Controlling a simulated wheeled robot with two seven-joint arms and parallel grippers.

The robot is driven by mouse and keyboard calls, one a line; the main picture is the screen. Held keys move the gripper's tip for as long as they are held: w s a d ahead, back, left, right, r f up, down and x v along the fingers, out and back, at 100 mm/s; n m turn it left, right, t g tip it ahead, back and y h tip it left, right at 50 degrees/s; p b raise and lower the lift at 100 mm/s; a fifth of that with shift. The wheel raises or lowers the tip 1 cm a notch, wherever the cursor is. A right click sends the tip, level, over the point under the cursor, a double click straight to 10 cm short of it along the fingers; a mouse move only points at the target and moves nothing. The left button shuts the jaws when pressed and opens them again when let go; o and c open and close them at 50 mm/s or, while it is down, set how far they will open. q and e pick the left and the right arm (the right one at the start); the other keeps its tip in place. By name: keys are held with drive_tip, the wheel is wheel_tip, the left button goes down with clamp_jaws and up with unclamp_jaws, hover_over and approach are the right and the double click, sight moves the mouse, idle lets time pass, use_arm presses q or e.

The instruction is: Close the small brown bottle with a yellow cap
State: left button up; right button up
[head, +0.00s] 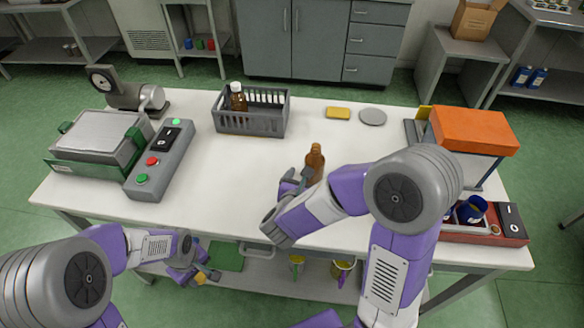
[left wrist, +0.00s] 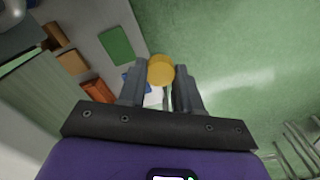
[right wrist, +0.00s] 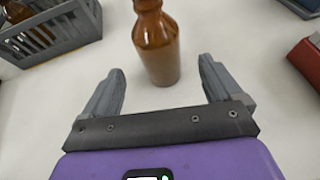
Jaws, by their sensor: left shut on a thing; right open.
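The small brown bottle (head: 315,160) stands upright on the white table near its front edge, with no cap seen on it. In the right wrist view the bottle (right wrist: 157,45) is just ahead of and between the fingertips, its top cut off by the frame. My right gripper (right wrist: 162,72) is open, and no finger clearly touches the bottle. My left gripper (head: 198,274) is in front of the table, left of the bottle. In the left wrist view it is shut on a round yellow cap (left wrist: 161,71) at its fingertips.
A grey crate (head: 250,119) with a white-capped brown bottle (head: 238,98) stands behind. A button box (head: 160,160) is left; an orange-topped machine (head: 470,130) is right.

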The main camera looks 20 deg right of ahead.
sight(316, 147)
use_arm(q)
drive_tip(key=shift+f, duration=0.15)
use_arm(e)
drive_tip(key=shift+x, duration=0.85)
drive_tip(key=shift+w, duration=0.1)
use_arm(q)
drive_tip(key=shift+f+b, duration=0.6)
drive_tip(key=shift+b, duration=0.05)
use_arm(e)
drive_tip(key=x, duration=0.5)
drive_tip(key=shift+w+d+r, duration=0.1)
drive_tip(key=shift+d+r, duration=0.05)
drive_tip(key=c, duration=1.3)
use_arm(q)
drive_tip(key=shift+r, duration=0.1)
use_arm(e)
drive_tip(key=shift+r, duration=0.25)
